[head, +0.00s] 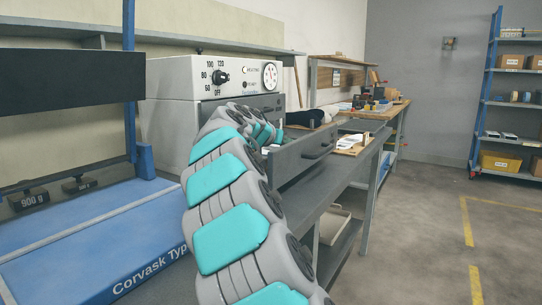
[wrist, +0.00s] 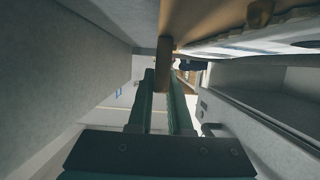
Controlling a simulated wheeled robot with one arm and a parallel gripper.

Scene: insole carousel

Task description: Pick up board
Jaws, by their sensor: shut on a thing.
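In the wrist view, my gripper (wrist: 162,76) has its two dark teal fingers closed around a narrow brown wooden piece, which I take to be the board (wrist: 165,50). The piece runs down between the fingertips from a wider brown part at the top of the view. Most of the board lies outside this view. In the head view, my grey and teal arm reaches to the front of the oven (head: 172,110), by the open drawer (head: 305,160). My fingers and the held board are hidden there behind the arm.
A pale grey wall or panel (wrist: 60,80) stands close on the left in the wrist view. On the right is a grey drawer-like edge (wrist: 260,110). In the head view, a bench (head: 370,135) runs back, a blue shelf rack (head: 485,90) stands far right, and the floor is open.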

